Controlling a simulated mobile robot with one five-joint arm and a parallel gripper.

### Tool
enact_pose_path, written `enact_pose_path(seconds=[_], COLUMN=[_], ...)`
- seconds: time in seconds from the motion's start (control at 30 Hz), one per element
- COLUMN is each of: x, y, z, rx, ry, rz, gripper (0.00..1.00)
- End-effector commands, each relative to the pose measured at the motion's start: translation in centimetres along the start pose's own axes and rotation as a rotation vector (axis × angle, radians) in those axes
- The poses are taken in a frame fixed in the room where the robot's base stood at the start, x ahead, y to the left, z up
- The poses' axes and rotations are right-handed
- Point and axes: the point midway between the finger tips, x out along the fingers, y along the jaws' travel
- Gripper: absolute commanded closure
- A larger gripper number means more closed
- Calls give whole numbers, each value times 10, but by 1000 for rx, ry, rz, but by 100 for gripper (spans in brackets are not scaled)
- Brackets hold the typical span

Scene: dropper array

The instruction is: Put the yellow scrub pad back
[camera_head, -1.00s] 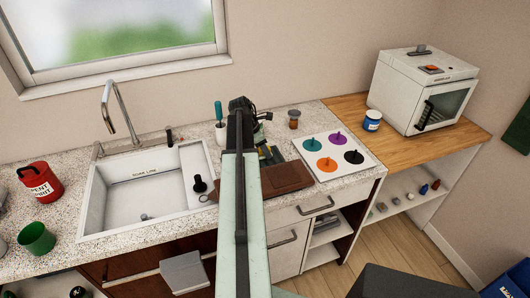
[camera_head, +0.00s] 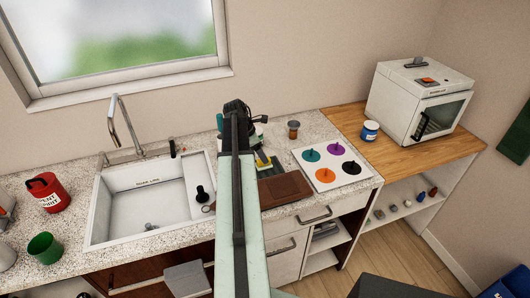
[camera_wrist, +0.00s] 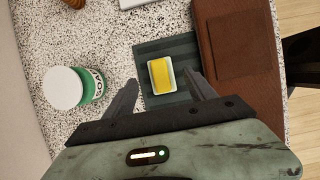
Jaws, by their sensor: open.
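The yellow scrub pad (camera_wrist: 161,75) shows in the wrist view, lying in or on a small white-edged holder on a dark green striped mat (camera_wrist: 153,48). In the head view my arm hides much of the gripper.
A brown leather-like case (camera_wrist: 236,50) lies close right of the mat, and a white-lidded green jar (camera_wrist: 75,87) stands left. The sink (camera_head: 150,205) is left of my arm. A white panel with coloured discs (camera_head: 331,163) lies right.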

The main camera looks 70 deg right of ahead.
Motion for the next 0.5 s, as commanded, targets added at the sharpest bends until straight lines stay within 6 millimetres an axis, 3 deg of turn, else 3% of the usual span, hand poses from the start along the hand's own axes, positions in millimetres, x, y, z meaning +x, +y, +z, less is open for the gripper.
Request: enact_pose_path(seconds=[0.03, 0.2, 0.5], x=[-24, -59, -65], y=[0, 0, 0], z=[5, 4, 1], rx=[-1, -1, 2], ry=[0, 0, 0], rz=[0, 0, 0], gripper=[35, 35, 35])
